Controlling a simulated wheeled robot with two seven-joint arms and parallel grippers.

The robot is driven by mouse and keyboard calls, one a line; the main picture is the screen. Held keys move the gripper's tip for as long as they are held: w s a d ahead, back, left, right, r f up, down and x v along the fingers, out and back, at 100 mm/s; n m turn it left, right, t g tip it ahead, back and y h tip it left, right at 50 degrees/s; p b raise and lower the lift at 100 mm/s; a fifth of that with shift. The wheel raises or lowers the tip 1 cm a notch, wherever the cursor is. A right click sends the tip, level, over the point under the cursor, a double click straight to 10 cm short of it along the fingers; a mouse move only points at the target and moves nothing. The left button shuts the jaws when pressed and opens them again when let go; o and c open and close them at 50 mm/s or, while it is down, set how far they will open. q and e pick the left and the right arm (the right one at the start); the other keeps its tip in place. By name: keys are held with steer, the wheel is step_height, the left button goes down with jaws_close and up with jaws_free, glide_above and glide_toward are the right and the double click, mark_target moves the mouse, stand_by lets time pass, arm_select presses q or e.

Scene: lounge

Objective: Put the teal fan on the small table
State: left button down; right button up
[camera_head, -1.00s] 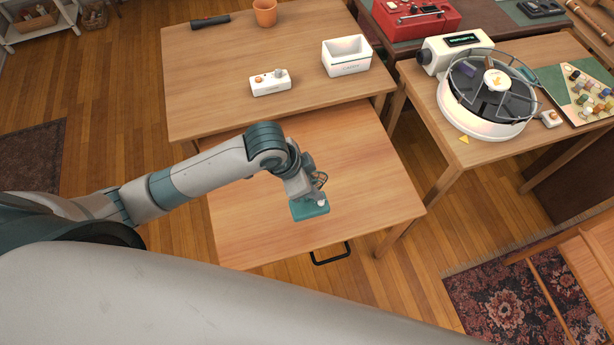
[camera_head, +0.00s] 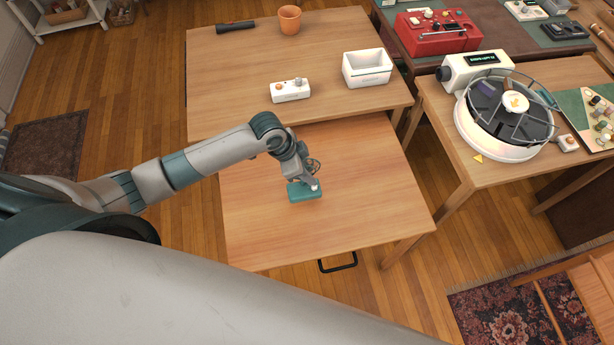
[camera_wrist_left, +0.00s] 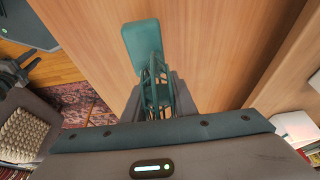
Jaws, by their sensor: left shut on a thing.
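The teal fan, with a flat teal base (camera_head: 305,191) and a dark round cage, is over the nearer, lower wooden table (camera_head: 370,205), which I take as the small table. My left gripper (camera_head: 310,178) is shut on the fan, coming down from above and behind it. In the left wrist view the fan's base (camera_wrist_left: 142,38) points away and its cage (camera_wrist_left: 155,88) sits between the fingers. I cannot tell whether the base touches the tabletop. My right gripper is not in view.
Behind stands a larger table (camera_head: 225,80) with a white control box (camera_head: 290,90), a white bin (camera_head: 367,67) and an orange pot (camera_head: 289,20). At right, another table holds a round white device (camera_head: 500,140).

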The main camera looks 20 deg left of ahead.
mark_target(297, 192)
arm_select(q)
steer(key=shift+w+a, duration=0.1)
steer(key=shift+w, duration=0.05)
step_height(297, 192, down, 3)
steer(key=shift+f+p, duration=0.2)
steer(key=shift+p, duration=0.3)
steer(key=shift+f, duration=0.35)
steer(key=shift+f, duration=0.15)
steer(key=c, duration=1.4)
jaws_free()
steer(key=shift+c, duration=0.2)
